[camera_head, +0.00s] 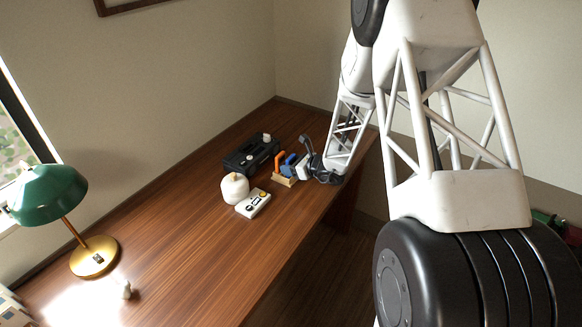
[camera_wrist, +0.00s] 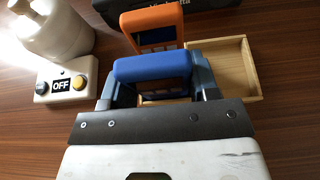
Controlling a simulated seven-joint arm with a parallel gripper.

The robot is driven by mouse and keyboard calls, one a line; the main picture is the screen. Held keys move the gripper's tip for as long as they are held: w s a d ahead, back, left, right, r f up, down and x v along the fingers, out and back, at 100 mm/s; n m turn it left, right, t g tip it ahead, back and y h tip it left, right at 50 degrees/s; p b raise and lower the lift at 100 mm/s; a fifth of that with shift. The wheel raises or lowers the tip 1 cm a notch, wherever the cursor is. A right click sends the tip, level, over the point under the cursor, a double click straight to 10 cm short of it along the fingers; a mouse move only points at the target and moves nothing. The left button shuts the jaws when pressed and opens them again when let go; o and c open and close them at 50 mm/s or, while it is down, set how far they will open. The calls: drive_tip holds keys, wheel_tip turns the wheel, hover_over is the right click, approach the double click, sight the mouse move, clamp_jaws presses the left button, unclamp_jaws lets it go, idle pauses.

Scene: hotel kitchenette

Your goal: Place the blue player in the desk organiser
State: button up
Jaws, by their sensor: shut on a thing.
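The blue player (camera_wrist: 152,67) is held between the two fingers of my gripper (camera_wrist: 155,88) in the wrist view. In the head view the blue player (camera_head: 288,164) shows as a small blue shape beside my gripper (camera_head: 299,168). The desk organiser (camera_wrist: 247,68) is a light wooden open tray just beyond and to the right of the blue player; it also shows in the head view (camera_head: 283,182). An orange player (camera_wrist: 152,22) stands upright at the organiser's left part, behind the blue one. My gripper hides the blue player's lower end, so I cannot tell whether it touches the organiser.
A white box with a yellow button (camera_head: 253,203) and a white round canister (camera_head: 234,188) stand left of the organiser. A black device (camera_head: 251,154) lies behind it. A green lamp (camera_head: 50,195) stands far left. The desk's front-left area is mostly clear.

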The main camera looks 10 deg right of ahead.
drive_tip(key=shift+f, duration=0.25)
drive_tip(key=shift+f, duration=0.1)
drive_tip(key=o, duration=0.9)
drive_tip(key=shift+o, duration=0.2)
drive_tip(key=shift+d+r, duration=0.1)
drive_tip(key=shift+r, duration=0.1)
drive_tip(key=shift+s+d+r, duration=0.25)
drive_tip(key=shift+s+d, duration=0.2)
drive_tip(key=shift+s, duration=0.05)
drive_tip(key=v, duration=1)
drive_tip(key=shift+s+r, duration=0.1)
